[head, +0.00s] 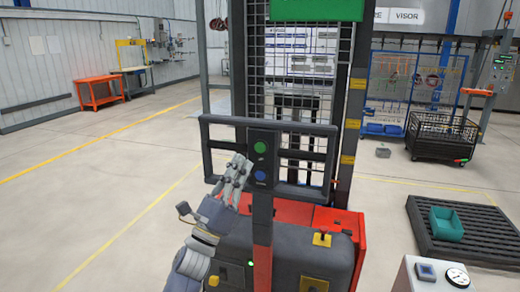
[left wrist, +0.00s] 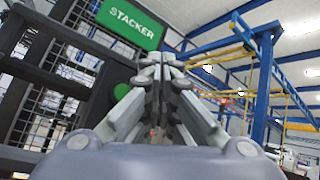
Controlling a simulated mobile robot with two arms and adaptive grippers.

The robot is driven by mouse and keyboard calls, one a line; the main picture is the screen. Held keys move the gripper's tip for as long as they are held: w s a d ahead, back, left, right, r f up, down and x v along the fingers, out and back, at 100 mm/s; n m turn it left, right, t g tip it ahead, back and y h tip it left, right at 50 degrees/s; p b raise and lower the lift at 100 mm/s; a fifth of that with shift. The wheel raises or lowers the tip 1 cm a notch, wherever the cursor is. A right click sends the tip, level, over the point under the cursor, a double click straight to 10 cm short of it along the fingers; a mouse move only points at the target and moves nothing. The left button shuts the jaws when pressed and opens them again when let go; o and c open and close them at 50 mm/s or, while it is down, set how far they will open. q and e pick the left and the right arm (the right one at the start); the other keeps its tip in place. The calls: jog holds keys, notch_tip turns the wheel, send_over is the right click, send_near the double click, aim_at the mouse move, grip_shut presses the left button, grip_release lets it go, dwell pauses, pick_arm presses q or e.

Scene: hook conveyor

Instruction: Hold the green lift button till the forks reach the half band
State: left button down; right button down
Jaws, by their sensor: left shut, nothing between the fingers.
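The stacker (head: 305,215) stands in front of me with a dark control panel on its handle frame. The round green button (head: 260,147) is above a blue button (head: 260,175) on that panel. My left gripper (head: 241,160) is shut and empty, its fingertips just left of the panel and slightly below the green button. The forks cannot be made out.
A black pallet (head: 475,248) with a green bin (head: 446,224) lies at the right. A black mesh crate (head: 440,138) stands behind it. A grey box with a gauge (head: 430,275) is at the lower right. The floor at left is clear.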

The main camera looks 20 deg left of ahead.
aim_at(260, 148)
pick_arm(q)
jog(key=shift+w+d+b, duration=0.15)
jog(key=shift+w+b, duration=1.75)
jog(key=shift+w, duration=2.25)
jog(key=shift+w+b, duration=0.45)
jog(key=shift+b, duration=0.2)
